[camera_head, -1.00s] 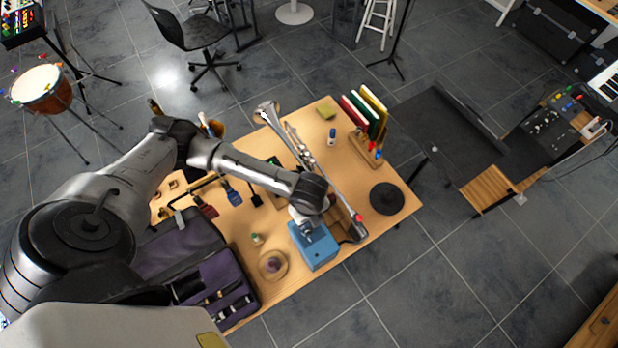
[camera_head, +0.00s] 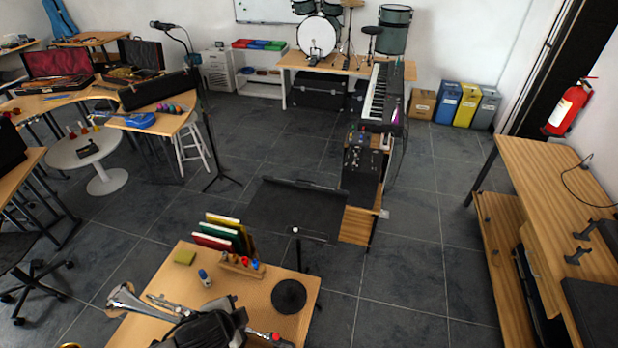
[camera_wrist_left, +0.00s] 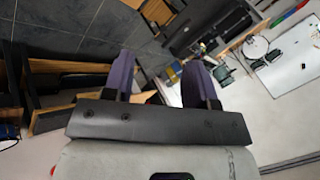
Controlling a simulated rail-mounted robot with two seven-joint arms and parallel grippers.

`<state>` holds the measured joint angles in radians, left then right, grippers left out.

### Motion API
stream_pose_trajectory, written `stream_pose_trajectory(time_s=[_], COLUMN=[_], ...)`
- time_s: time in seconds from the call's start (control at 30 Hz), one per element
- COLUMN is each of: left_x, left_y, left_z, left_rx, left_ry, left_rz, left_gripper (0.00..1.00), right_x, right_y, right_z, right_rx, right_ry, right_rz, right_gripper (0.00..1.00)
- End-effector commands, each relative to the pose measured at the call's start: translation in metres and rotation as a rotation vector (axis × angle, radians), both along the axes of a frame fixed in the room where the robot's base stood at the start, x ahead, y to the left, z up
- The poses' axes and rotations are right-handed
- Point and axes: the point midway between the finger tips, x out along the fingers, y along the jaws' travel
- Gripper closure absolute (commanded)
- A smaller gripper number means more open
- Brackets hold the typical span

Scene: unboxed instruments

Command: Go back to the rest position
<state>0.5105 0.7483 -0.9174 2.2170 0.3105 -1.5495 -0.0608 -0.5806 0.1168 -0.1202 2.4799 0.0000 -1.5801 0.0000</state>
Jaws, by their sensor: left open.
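My left gripper (camera_wrist_left: 158,74) shows in the left wrist view with its two fingers apart and nothing between them. That view looks out over the room, with a whiteboard (camera_wrist_left: 295,65) at the right. In the head view, a dark part of my arm shows at the bottom, over the near part of the wooden table (camera_head: 225,278). The left gripper itself cannot be made out there. My right gripper is in neither view.
On the table lie a silver trumpet (camera_head: 130,302), a blue-capped bottle (camera_head: 205,277), a black disc (camera_head: 289,296) and upright books (camera_head: 222,235). A music stand (camera_head: 297,208) is just behind. A wooden bench (camera_head: 550,190) stands at the right. The floor between is free.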

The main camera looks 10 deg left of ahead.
Motion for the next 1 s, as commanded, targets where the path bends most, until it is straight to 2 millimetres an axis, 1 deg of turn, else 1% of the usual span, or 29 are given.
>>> stream_pose_trajectory(time_s=[0.03, 0.1, 0.17, 0.23, 0.33, 0.37, 0.47, 0.63, 0.7, 0.8, 0.9, 1.0], left_x=[0.002, 0.002, -0.002, -0.011, -0.030, -0.037, -0.066, -0.124, -0.149, -0.181, -0.205, -0.220], left_y=[-0.011, -0.017, -0.018, -0.015, -0.003, 0.002, 0.016, 0.030, 0.030, 0.025, 0.021, 0.020], left_z=[0.021, 0.045, 0.061, 0.071, 0.072, 0.070, 0.053, 0.011, -0.006, -0.024, -0.035, -0.042], left_rx=[-0.068, -0.155, -0.229, -0.305, -0.394, -0.417, -0.476, -0.516, -0.516, -0.511, -0.499, -0.485], left_ry=[-0.062, -0.134, -0.178, -0.207, -0.208, -0.200, -0.141, 0.016, 0.083, 0.169, 0.230, 0.266], left_rz=[0.038, 0.103, 0.165, 0.245, 0.369, 0.408, 0.536, 0.715, 0.765, 0.805, 0.826, 0.836], left_gripper=[0.48, 0.48, 0.48, 0.48, 0.48, 0.48, 0.48, 0.48, 0.48, 0.48, 0.48, 0.48], right_x=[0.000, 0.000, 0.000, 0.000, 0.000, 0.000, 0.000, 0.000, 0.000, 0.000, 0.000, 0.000], right_y=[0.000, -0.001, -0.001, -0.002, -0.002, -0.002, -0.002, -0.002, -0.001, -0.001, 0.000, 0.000], right_z=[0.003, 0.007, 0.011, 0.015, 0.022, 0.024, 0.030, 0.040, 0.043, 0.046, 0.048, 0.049], right_rx=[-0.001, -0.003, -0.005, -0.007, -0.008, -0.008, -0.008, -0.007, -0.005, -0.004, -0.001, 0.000], right_ry=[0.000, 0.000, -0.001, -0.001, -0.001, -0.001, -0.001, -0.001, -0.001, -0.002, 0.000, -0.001], right_rz=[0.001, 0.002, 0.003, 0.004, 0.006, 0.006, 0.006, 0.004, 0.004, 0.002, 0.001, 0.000], right_gripper=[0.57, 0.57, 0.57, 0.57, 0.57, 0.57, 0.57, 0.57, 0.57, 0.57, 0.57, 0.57])
